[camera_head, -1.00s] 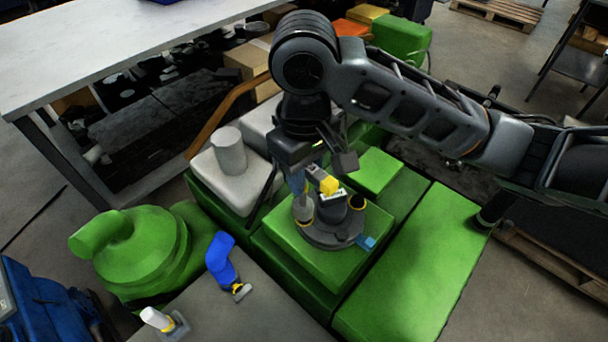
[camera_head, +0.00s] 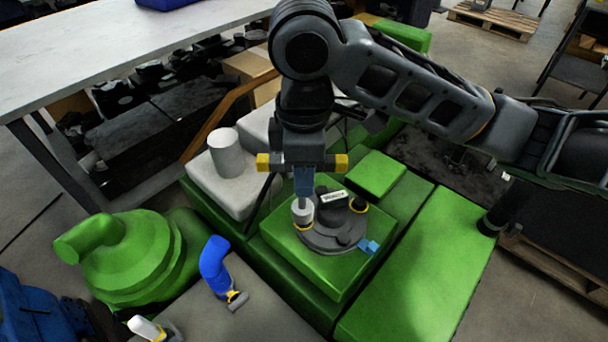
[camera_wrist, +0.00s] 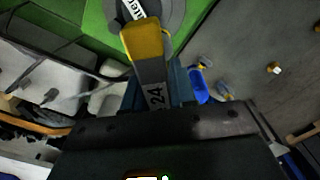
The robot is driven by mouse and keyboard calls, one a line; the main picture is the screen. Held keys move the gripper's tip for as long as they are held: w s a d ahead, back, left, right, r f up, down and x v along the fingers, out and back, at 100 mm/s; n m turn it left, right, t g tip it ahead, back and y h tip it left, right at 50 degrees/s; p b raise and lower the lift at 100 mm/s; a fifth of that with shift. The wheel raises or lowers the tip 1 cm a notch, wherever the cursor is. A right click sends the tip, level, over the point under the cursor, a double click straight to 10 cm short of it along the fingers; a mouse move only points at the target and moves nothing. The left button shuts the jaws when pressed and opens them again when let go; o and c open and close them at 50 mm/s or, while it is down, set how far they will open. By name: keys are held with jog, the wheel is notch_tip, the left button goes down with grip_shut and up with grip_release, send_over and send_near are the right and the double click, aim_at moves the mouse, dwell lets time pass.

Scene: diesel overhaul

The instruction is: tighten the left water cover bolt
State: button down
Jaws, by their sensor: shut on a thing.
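The water cover (camera_head: 328,238) is a dark grey round part with a white label, lying on a green block. Its left bolt spot has a yellow ring (camera_head: 303,227), mostly hidden under a light grey socket. A second yellow ring (camera_head: 358,204) marks the bolt spot on the right. My gripper (camera_head: 303,186), with blue fingers, is shut on a T-handled socket wrench (camera_head: 303,212), directly above the left spot. The wrench's yellow-ended handle lies crosswise. In the wrist view the handle (camera_wrist: 152,75) reads "24". The socket appears seated, but the bolt head is hidden.
A light blue piece (camera_head: 369,246) sits at the cover's front right edge. A white cylinder (camera_head: 227,152) stands on a pale block to the left. A blue tool (camera_head: 214,265) lies on a grey surface at front left. The green top at right (camera_head: 430,250) is clear.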

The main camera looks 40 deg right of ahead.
jog(key=n+b, duration=0.2)
jog(key=n, duration=0.2)
jog(key=shift+n, duration=0.4)
jog(key=n+b, duration=0.2)
jog(key=n, duration=0.2)
jog(key=shift+d+n, duration=0.1)
jog(key=shift+n, duration=0.3)
